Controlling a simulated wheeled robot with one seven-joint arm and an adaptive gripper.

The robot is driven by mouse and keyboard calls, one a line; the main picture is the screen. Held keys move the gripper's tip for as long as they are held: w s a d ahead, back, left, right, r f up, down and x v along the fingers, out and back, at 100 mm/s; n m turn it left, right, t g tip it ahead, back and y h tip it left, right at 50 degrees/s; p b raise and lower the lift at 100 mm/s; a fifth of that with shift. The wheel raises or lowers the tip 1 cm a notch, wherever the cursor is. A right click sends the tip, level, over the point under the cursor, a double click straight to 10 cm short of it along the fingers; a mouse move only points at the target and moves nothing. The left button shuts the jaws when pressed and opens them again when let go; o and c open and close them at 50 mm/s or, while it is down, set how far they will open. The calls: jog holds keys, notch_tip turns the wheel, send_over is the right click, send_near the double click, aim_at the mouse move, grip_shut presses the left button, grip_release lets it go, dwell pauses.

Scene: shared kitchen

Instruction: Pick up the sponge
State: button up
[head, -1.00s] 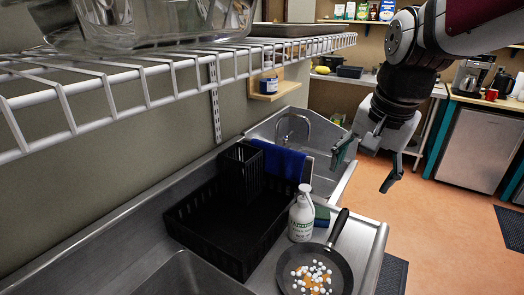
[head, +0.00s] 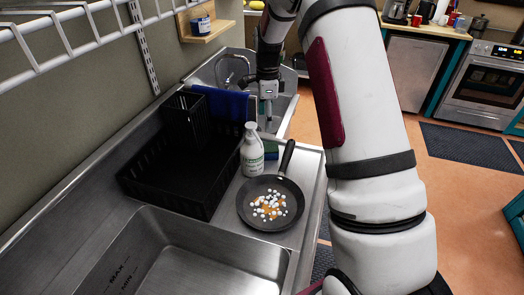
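The sponge (head: 271,153), green with a darker blue upper part, is on the steel counter just behind and to the right of the white pump bottle (head: 252,154). The bottle hides part of it. My gripper (head: 266,122) points down near the sink's front edge, a little above the sponge in the picture. A gap shows between its tips and the sponge, and it does not hold it. The gripper is small and seen nearly edge-on, so its finger opening is unclear.
A frying pan (head: 256,212) with white and orange bits sits in front of the bottle. A black dish rack (head: 150,190) with a blue cloth (head: 222,103) stands to the left. Sink basins lie behind (head: 216,72) and in front (head: 170,255). A wire shelf (head: 60,30) hangs upper left.

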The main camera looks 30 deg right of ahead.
aim_at(266, 146)
notch_tip(266, 146, down, 13)
jog(key=shift+w+f, duration=0.1)
jog(key=shift+f, duration=0.05)
jog(key=c, duration=0.9)
jog(key=shift+o, duration=0.2)
